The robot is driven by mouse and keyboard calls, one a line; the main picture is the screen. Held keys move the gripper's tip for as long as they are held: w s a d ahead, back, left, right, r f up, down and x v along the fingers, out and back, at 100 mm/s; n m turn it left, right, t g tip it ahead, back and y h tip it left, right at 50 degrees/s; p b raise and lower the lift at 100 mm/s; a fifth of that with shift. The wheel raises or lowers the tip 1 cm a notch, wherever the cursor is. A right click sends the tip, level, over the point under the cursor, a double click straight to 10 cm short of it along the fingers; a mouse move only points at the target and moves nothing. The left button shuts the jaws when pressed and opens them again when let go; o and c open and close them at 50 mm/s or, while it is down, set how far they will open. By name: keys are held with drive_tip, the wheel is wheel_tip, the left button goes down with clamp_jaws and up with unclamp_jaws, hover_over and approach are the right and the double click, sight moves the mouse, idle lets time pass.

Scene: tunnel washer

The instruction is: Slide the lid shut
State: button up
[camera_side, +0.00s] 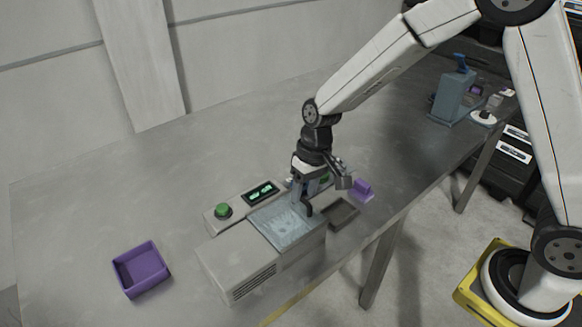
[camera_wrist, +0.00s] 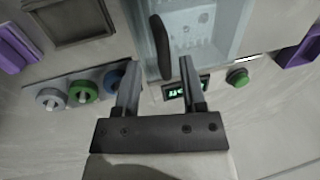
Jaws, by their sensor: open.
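The washer (camera_side: 228,262) is a grey box with a translucent pale-blue lid (camera_side: 283,228) on its top. Small items show through the lid in the wrist view (camera_wrist: 205,28). A dark upright handle (camera_side: 308,208) stands at the lid's right edge in the side view; it also shows in the wrist view (camera_wrist: 160,45). My gripper (camera_side: 322,190) is low over this edge, pointing down. In the wrist view its open fingers (camera_wrist: 160,66) lie one on each side of the handle, with gaps visible. I cannot tell how deep the handle sits between them.
A green button (camera_side: 223,210) and lit display (camera_side: 261,192) are on the panel behind the lid. Coloured knobs (camera_wrist: 83,91) sit beside my fingers. A dark recessed tray (camera_side: 343,213) and a purple block (camera_side: 362,190) are to the right. A purple bin (camera_side: 141,269) stands left, with clear table around it.

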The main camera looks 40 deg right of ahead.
wheel_tip(320, 180, up, 8)
drive_tip(key=d, duration=0.1)
drive_tip(key=shift+d+f, duration=0.15)
drive_tip(key=shift+d, duration=0.15)
idle(0.5)
drive_tip(key=s+d+f+t+h, duration=0.1)
drive_tip(key=s+d+f, duration=0.1)
drive_tip(key=s+d, duration=0.2)
drive_tip(key=s+d+f+t+h, duration=0.1)
drive_tip(key=s+d, duration=0.3)
drive_tip(key=s, duration=0.5)
drive_tip(key=shift+d+f+t, duration=0.25)
drive_tip(key=shift+f+t, duration=0.05)
drive_tip(key=shift+f, duration=0.55)
idle(0.4)
